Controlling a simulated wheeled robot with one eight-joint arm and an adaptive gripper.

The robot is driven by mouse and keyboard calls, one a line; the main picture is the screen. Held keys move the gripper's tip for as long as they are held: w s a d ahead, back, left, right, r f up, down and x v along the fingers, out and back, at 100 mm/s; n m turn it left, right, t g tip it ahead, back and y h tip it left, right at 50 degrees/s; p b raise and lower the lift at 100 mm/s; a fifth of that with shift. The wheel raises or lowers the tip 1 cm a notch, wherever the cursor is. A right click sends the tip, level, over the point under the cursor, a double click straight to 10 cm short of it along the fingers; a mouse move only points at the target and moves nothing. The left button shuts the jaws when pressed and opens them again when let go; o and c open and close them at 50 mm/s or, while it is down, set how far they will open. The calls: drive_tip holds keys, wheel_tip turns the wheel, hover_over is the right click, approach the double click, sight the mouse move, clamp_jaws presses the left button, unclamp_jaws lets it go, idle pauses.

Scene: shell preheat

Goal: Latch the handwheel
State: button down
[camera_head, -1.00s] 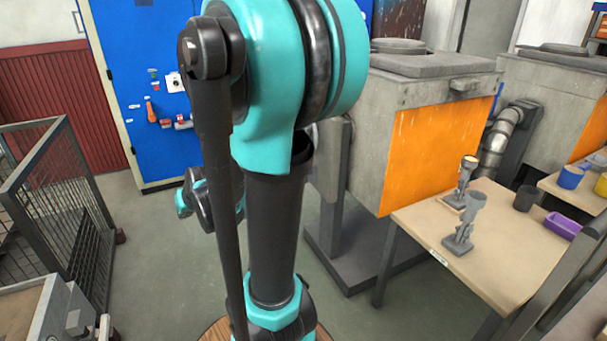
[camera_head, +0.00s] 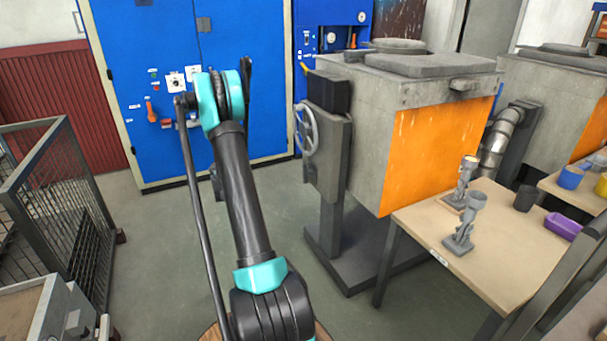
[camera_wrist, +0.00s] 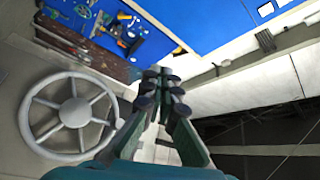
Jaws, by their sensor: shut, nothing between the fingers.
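The handwheel (camera_head: 306,128), a grey spoked wheel, is mounted on a grey box (camera_head: 331,160) at the left side of the furnace (camera_head: 372,105). It also shows in the wrist view (camera_wrist: 73,112), large at the left. My gripper (camera_wrist: 163,84) is in the middle of the wrist view with its dark fingers together and nothing held. It points past the right side of the wheel in that picture, apart from it. No latch can be clearly told.
A blue cabinet (camera_head: 240,60) with switches stands behind my arm. A table (camera_head: 420,225) with two grey metal stands is at the right. A mesh cage (camera_head: 60,210) is at the left. The floor between cage and furnace is clear.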

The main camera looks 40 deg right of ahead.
drive_tip(key=s+d+f+m+g+h, duration=0.1)
drive_tip(key=s+d+f+m+g, duration=0.3)
drive_tip(key=f, duration=0.4)
drive_tip(key=s+d+f+m+g+h, duration=0.2)
drive_tip(key=s+d+f+m+g, duration=0.3)
drive_tip(key=d+f, duration=0.3)
drive_tip(key=s+d+f+m+g+h, duration=0.1)
drive_tip(key=s+d+f+m+g, duration=0.3)
drive_tip(key=f, duration=0.5)
drive_tip(key=shift+s+d+f+m+g+h, duration=0.2)
drive_tip(key=shift+d+f+m+g+h, duration=0.15)
drive_tip(key=shift+d+g, duration=0.55)
drive_tip(key=shift+d, duration=0.1)
